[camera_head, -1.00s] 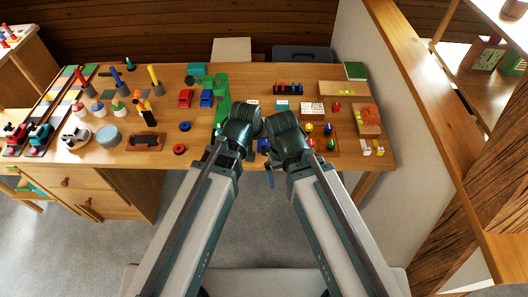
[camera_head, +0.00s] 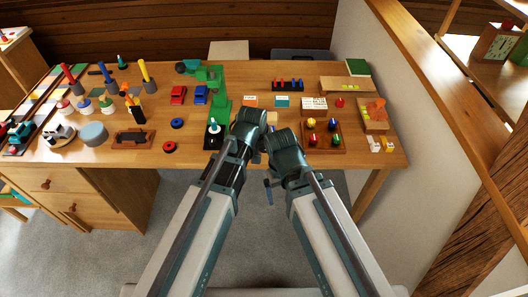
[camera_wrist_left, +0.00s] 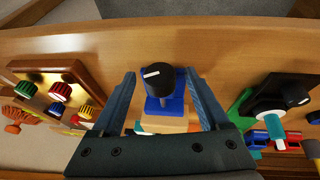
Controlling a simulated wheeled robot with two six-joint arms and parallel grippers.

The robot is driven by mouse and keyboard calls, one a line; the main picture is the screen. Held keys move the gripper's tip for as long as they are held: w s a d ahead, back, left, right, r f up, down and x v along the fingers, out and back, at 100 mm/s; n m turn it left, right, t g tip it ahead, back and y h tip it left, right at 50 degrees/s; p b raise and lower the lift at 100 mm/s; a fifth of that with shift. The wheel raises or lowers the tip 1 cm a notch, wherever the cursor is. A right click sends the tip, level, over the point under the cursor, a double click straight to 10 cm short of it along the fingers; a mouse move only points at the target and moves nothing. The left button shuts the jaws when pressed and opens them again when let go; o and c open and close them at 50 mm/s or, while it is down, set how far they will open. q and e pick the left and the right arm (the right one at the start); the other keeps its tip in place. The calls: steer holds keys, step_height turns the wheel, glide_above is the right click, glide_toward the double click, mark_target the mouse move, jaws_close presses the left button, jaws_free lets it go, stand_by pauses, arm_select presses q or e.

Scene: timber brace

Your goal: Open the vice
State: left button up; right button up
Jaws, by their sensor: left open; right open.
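The vice (camera_wrist_left: 164,95) shows in the left wrist view as a blue block with a black round knob (camera_wrist_left: 158,77) bearing a white mark. A pale wooden block (camera_wrist_left: 162,125) sits against it. My left gripper (camera_wrist_left: 160,72) is open, with one finger on each side of the vice and knob; gaps show on both sides. In the head view the vice is mostly hidden behind my grippers. My right gripper (camera_head: 270,180) is open and empty in the head view, low at the table's front edge, close beside the left one.
A tray of coloured knobs (camera_head: 323,136) lies right of my grippers. A green machine with a black base (camera_head: 215,132) stands to the left. A red ring (camera_head: 169,147) and a brown wooden holder (camera_head: 133,140) lie further left. The floor in front is clear.

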arm_select(q)
steer(key=shift+f, duration=0.1)
jaws_close()
steer(key=shift+a+f+h+b, duration=0.25)
steer(key=shift+h+b, duration=0.3)
steer(key=shift+h, duration=0.35)
steer(key=shift+n+h+b, duration=0.3)
steer(key=shift+h+b, duration=0.25)
steer(key=shift+h, duration=0.15)
steer(key=shift+r+h, duration=0.15)
steer(key=shift+h, duration=0.25)
jaws_free()
